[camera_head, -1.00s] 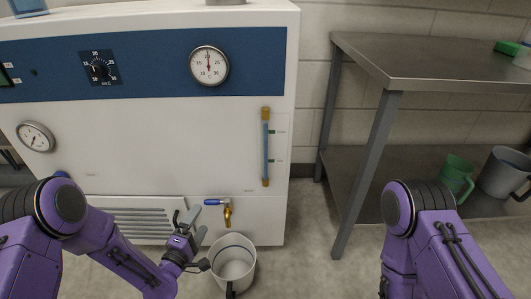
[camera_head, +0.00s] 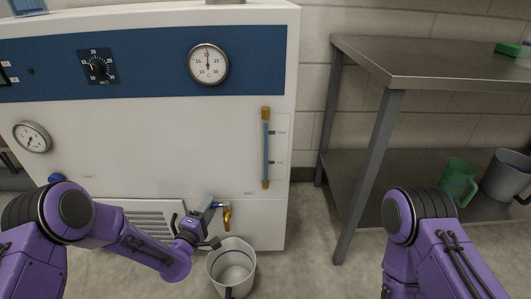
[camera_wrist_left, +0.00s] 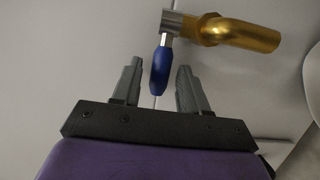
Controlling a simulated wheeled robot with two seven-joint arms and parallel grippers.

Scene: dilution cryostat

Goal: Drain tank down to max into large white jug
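The white tank cabinet (camera_head: 150,140) has a brass drain tap (camera_head: 227,218) low on its front, with a blue lever (camera_wrist_left: 160,70). My left gripper (camera_wrist_left: 160,78) is open, with one finger on each side of the lever. A gap shows on both sides in the left wrist view. In the head view the gripper (camera_head: 205,214) partly hides the lever. The large white jug (camera_head: 231,268) stands upright on the floor below the spout. The sight tube (camera_head: 266,150) shows blue above the upper of two marks. My right gripper is out of view.
A metal table (camera_head: 430,60) stands at right. Its lower shelf holds a green jug (camera_head: 458,180) and a grey jug (camera_head: 506,175). Dials (camera_head: 208,64) and a knob (camera_head: 98,67) sit on the cabinet front. Bare floor lies between the white jug and the table.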

